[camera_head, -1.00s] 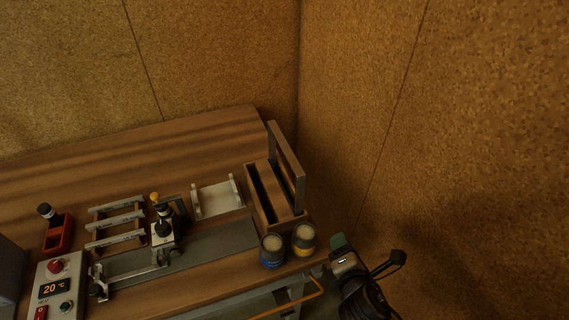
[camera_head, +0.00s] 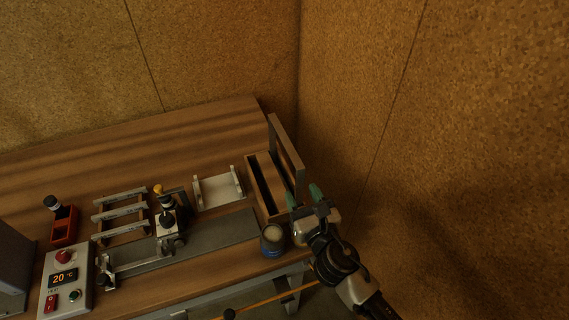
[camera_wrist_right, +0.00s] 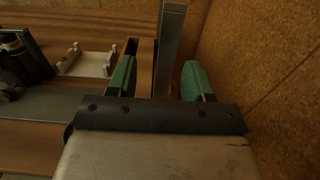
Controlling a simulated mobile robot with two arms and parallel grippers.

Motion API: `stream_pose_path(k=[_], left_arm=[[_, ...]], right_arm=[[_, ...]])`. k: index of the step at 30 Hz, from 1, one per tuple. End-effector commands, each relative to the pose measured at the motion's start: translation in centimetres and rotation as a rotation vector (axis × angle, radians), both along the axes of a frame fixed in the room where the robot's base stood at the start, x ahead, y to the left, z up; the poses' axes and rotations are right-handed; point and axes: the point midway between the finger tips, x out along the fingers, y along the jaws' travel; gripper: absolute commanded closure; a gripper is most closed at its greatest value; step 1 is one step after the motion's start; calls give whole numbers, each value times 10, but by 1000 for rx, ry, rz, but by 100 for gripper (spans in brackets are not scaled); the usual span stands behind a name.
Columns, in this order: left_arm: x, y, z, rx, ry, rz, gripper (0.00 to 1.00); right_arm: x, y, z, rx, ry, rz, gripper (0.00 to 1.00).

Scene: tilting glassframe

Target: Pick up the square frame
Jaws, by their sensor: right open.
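The square frame (camera_head: 284,146) stands upright in a slot of a wooden holder box (camera_head: 255,184) at the table's right end. Its near lower part is partly hidden by my right gripper (camera_head: 306,193) in the head view. In the right wrist view, the frame's grey edge (camera_wrist_right: 171,40) rises between the two green fingers of my right gripper (camera_wrist_right: 159,80). The fingers are open, one on each side of the frame, with a visible gap at least on the right. My left gripper is not in view.
A blue can (camera_head: 273,241) stands just left of my right gripper. A white cradle (camera_head: 218,190), a clamp fixture (camera_head: 167,221), a rack (camera_head: 120,213), a red holder (camera_head: 64,228) and a control box (camera_head: 67,280) fill the table leftward. The cork wall (camera_head: 430,150) is close on the right.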

Motion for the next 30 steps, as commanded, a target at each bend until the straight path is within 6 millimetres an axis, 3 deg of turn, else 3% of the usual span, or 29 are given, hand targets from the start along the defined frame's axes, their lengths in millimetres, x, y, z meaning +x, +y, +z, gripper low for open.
stream_pose_path(k=[10,20,30], left_arm=[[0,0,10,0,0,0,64],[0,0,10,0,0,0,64],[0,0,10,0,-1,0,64]], right_arm=[[45,10,2,2,0,-1,49],[51,12,0,2,2,-1,50],[50,12,0,2,2,-1,100]])
